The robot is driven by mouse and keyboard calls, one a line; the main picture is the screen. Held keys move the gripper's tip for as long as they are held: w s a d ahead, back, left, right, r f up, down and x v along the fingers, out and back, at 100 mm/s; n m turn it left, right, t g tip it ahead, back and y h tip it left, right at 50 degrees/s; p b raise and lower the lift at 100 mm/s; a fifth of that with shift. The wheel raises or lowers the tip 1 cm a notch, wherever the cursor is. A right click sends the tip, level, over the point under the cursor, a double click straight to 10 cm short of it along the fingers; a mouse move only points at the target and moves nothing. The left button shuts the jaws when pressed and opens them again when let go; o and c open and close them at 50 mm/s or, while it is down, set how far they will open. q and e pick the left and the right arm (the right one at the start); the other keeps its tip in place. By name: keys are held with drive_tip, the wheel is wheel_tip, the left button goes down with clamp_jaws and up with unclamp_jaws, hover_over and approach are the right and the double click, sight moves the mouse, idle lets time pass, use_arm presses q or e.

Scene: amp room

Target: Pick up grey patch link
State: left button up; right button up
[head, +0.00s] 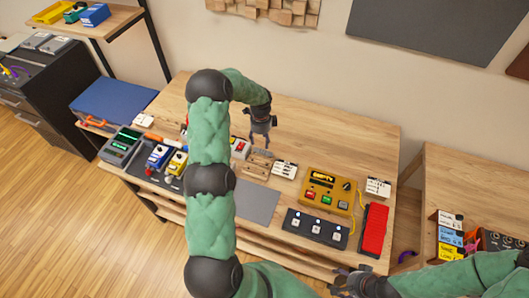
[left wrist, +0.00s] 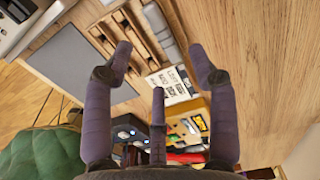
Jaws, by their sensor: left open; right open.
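A slotted wooden holder (head: 250,170) sits mid-table; it also shows at the top of the left wrist view (left wrist: 112,45). A grey bar (left wrist: 157,20) lies along its side nearest the white label card; it looks like the grey patch link, but I cannot tell for sure. My left gripper (head: 261,138) is open and empty above the table behind the holder. In the left wrist view its fingers (left wrist: 160,65) are spread, with the holder beyond their tips. My right gripper (head: 355,283) is open at the table's front edge, low in the head view.
White label cards (head: 285,169) stand beside the holder. A yellow box (head: 328,188), a black footswitch (head: 316,229) and a red pedal (head: 374,230) are to the right. Pedals (head: 158,157) are at left. A grey mat (head: 258,203) is clear; the table's back is bare.

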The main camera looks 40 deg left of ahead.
sight(260, 151)
use_arm(q)
drive_tip(key=shift+s+a+f, duration=0.1)
drive_tip(key=shift+f, duration=1.9)
drive_tip(key=shift+s+a+f, duration=0.1)
drive_tip(key=shift+f, duration=1.85)
clamp_jaws()
